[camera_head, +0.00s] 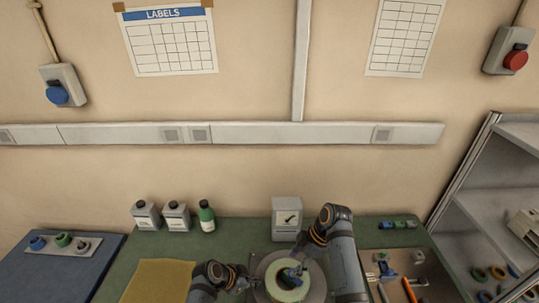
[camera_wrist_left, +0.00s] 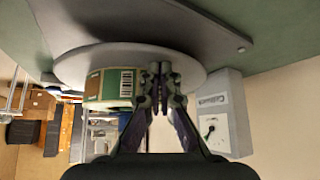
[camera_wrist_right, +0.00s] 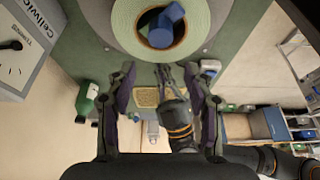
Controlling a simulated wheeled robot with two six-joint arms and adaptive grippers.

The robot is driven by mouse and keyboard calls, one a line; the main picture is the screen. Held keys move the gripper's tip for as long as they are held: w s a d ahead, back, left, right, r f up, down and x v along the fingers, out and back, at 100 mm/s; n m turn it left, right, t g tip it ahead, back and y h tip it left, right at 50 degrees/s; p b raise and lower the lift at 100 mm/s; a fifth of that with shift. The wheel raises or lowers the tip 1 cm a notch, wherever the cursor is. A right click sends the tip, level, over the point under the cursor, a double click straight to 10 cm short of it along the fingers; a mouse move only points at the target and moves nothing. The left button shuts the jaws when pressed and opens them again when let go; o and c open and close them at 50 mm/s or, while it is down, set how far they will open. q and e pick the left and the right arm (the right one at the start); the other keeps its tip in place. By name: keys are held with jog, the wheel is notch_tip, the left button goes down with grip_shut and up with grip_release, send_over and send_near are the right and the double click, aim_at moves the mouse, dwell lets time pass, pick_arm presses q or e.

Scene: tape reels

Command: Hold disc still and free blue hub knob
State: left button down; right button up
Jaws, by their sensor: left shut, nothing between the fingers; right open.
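A round grey disc (camera_head: 258,270) lies on the bench with a pale green tape reel (camera_head: 285,294) on it. The blue hub knob (camera_wrist_right: 167,24) shows inside the reel's core in the right wrist view; whether it is seated or loose I cannot tell. My left gripper (camera_head: 250,283) is shut and empty at the disc's left side. In the left wrist view its fingertips (camera_wrist_left: 159,70) overlap the disc's edge beside the labelled reel; contact is unclear. My right gripper (camera_wrist_right: 167,76) is open and empty, its fingers pointing at the reel from above.
A grey box with a dial (camera_head: 286,218) stands behind the disc. Bottles, including a green one (camera_head: 207,216), stand at the back left. A yellow mat (camera_head: 158,281) lies left. Tools including an orange-handled one (camera_head: 409,290) lie on a board at right. Shelving (camera_head: 500,205) stands far right.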

pick_arm(q)
jog(key=shift+s+f, duration=0.1)
jog(key=shift+f, duration=0.1)
dwell(0.6)
pick_arm(e)
jog(key=shift+s+f, duration=0.1)
jog(key=shift+f, duration=0.05)
pick_arm(q)
jog(key=shift+s+f, duration=0.1)
pick_arm(e)
jog(key=shift+f, duration=2.55)
